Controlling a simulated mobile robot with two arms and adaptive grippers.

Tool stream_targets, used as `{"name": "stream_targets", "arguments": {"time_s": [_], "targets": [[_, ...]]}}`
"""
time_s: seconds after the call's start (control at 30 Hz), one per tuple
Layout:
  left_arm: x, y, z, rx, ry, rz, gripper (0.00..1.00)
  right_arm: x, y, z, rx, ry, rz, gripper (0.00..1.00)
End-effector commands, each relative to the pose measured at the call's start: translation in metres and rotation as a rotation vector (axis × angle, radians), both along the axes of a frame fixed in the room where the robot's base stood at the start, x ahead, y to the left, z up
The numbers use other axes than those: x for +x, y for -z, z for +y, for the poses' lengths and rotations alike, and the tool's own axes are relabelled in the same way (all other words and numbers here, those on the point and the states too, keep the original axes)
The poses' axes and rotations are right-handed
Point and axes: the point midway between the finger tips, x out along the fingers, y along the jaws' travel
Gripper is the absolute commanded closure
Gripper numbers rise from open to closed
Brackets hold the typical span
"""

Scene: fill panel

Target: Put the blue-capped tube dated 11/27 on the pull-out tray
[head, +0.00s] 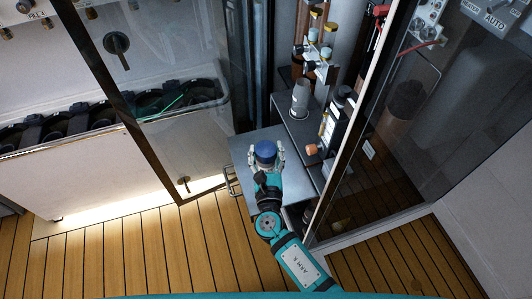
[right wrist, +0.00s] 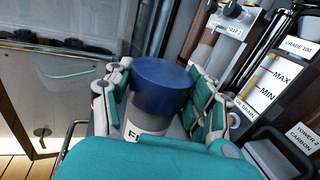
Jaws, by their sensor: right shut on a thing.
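The blue-capped tube (head: 265,148) is between the fingers of my right gripper (head: 266,155), which is shut on it. In the right wrist view the tube (right wrist: 161,84) looks upright, with a finger on each side. Part of a white label shows below the cap, but the date cannot be read. The grey pull-out tray (head: 243,150) lies under the gripper and tube. The tube's bottom is hidden, so I cannot tell whether it touches the tray. My left gripper is not in view.
A grey cylinder (head: 300,99) stands on a dark shelf right of the tray, beside gauges and fittings. Open glass doors flank the tray, the left one (head: 165,110) close by. A wire handle (head: 232,181) sits at the tray's left edge. The tray's left part is bare.

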Motion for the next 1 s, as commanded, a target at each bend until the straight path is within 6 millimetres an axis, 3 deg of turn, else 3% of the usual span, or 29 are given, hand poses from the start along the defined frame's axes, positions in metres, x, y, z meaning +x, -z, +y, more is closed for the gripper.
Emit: {"name": "stream_targets", "arguments": {"time_s": [0.27,0.3,0.47,0.83,1.0], "targets": [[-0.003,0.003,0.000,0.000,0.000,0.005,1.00,0.000,0.002,0.000,0.000,0.000,-0.002,1.00],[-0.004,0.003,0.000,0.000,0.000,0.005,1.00,0.000,0.003,0.000,0.000,0.000,0.000,0.43],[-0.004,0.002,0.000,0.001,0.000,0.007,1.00,0.000,0.002,0.000,0.000,0.000,0.000,0.22],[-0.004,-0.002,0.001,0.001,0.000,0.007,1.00,-0.001,-0.003,0.000,0.000,0.000,0.001,0.20],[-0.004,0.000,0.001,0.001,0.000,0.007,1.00,-0.029,0.001,-0.002,0.001,0.000,0.003,0.20]]}}
